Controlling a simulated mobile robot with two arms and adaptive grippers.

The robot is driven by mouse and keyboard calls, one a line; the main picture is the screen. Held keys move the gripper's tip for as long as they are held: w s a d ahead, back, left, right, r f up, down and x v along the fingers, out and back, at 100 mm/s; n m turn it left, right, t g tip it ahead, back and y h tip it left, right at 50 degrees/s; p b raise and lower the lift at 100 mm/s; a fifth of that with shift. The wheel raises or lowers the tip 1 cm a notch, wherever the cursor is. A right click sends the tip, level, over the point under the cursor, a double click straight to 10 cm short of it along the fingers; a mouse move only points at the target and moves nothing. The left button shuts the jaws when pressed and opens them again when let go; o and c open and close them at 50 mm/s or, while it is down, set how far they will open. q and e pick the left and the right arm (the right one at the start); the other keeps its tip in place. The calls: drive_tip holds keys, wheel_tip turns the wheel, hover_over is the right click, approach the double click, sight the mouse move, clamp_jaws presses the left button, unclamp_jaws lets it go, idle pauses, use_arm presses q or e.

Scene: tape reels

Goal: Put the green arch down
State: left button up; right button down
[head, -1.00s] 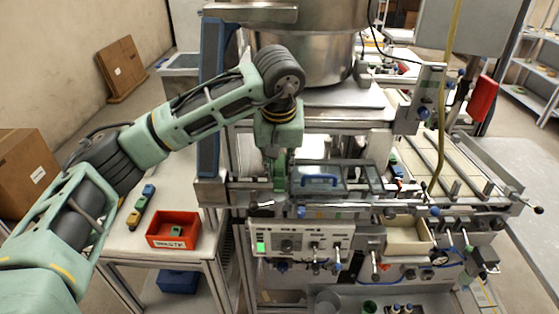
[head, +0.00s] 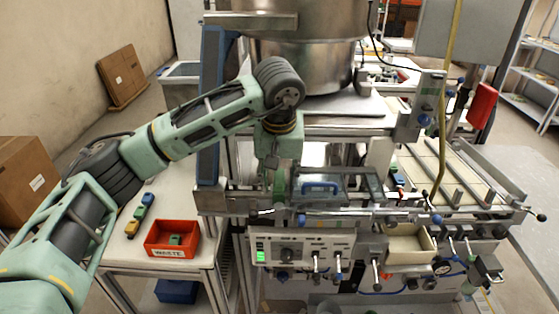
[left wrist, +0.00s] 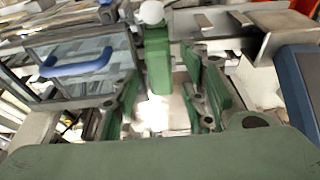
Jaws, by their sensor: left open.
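A narrow green upright piece (left wrist: 158,62), which looks like the green arch, shows in the left wrist view just beyond my left gripper. It also shows small in the head view (head: 280,183) at the left end of the machine's front rail. My left gripper (head: 272,168) points down there from above. Its green-padded fingers (left wrist: 167,105) are spread apart in the left wrist view, with a bright gap and no piece clasped between them. Whether the piece touches the surface below is too small to tell. My right gripper is not in view.
A clear-lidded box with a blue handle (head: 320,187) sits right beside the gripper. A blue post (head: 209,110) stands close on the left. A red WASTE bin (head: 171,252) with a green block inside and a row of coloured blocks (head: 140,216) are on the side table.

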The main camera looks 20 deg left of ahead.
sight(279, 180)
use_arm(q)
drive_tip(key=shift+r+p, duration=0.4)
drive_tip(key=shift+r, duration=0.25)
drive_tip(key=b+v, duration=0.3)
drive_tip(key=v, duration=0.1)
drive_tip(key=shift+s+r, duration=0.15)
drive_tip(key=shift+r, duration=0.15)
drive_tip(key=b+v, duration=0.1)
drive_tip(key=v, duration=0.6)
drive_tip(key=shift+d, duration=0.1)
